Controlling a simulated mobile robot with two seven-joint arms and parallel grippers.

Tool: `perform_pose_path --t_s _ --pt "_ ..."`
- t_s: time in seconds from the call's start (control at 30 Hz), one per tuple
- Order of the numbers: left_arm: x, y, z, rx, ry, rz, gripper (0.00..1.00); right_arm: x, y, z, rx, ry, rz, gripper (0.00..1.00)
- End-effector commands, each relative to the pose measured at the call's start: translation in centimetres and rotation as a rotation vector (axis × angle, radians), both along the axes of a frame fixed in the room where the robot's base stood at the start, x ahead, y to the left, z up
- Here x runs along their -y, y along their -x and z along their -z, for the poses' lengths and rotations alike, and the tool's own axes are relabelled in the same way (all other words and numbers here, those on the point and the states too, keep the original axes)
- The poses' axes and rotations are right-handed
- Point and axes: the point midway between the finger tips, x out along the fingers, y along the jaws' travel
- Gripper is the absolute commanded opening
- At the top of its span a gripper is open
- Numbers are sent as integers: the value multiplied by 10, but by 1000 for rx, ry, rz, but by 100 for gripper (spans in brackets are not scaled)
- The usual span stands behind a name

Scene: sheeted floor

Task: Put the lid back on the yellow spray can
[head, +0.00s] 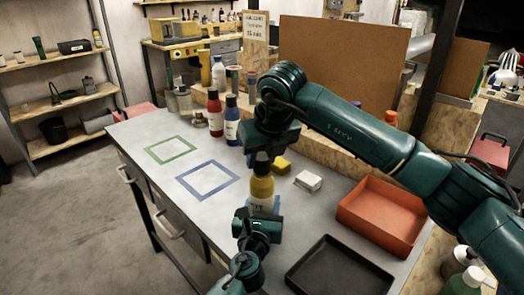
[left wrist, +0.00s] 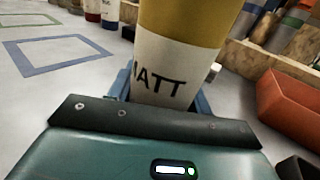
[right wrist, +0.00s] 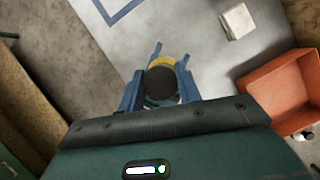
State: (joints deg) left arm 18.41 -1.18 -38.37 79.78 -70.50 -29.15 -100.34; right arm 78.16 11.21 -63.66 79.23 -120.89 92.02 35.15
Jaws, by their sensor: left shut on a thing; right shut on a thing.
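The yellow spray can (head: 262,188) stands upright near the middle of the workbench, its white "MATT" label filling the left wrist view (left wrist: 168,75). My left gripper (head: 262,211) is shut on the can low on its body. My right gripper (head: 263,150) points down over the can and is shut on the dark lid (right wrist: 160,85). The lid also shows at the can's top in the head view (head: 261,162). In the right wrist view a yellow edge of the can shows past the lid. I cannot tell whether the lid is seated or slightly raised.
An orange tray (head: 381,213) and a black tray (head: 340,268) lie to the right. A yellow block (head: 281,165) and a white block (head: 308,181) lie behind the can. Blue and red bottles (head: 231,120) stand further back. The bench around the blue square outline (head: 208,180) is clear.

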Motion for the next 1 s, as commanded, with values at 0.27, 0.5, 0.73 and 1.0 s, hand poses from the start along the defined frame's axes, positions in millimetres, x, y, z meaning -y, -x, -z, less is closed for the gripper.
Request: perform_pose_path --t_s 0.27,0.5,0.73,1.0 --pt "0 0 0 -1 0 0 9 0 0 0 1 0 0 13" --pt "0 0 0 -1 0 0 9 0 0 0 0 0 0 13" --pt "0 0 0 -1 0 0 9 0 0 5 1 0 1 13" --pt "0 0 0 -1 0 0 9 0 0 10 0 0 1 13"
